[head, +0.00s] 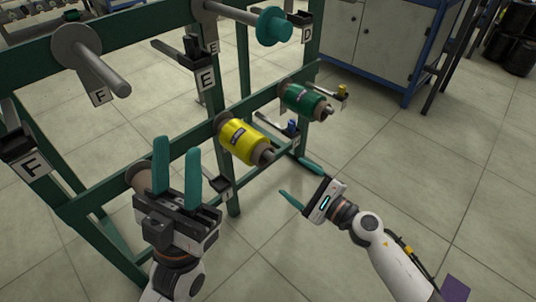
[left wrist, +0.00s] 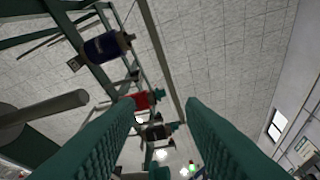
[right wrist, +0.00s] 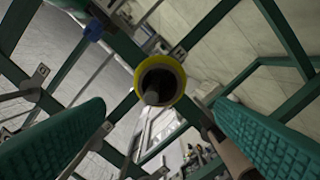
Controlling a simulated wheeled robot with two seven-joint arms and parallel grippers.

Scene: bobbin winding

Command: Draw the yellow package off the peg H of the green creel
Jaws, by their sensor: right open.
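The yellow package (head: 243,140) sits on a peg of the green creel (head: 262,99), with the peg's tip showing at its near right end. In the right wrist view the yellow package (right wrist: 181,83) is seen end-on, its dark core around the peg (right wrist: 152,97). My left gripper (head: 177,147) is open and empty, left of the package and pointing up.
A green package (head: 304,101) sits on the peg to the right, and a teal piece (head: 273,26) on an upper peg. A bare peg (head: 108,73) sticks out at upper left. A blue-framed cabinet (head: 375,45) stands behind.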

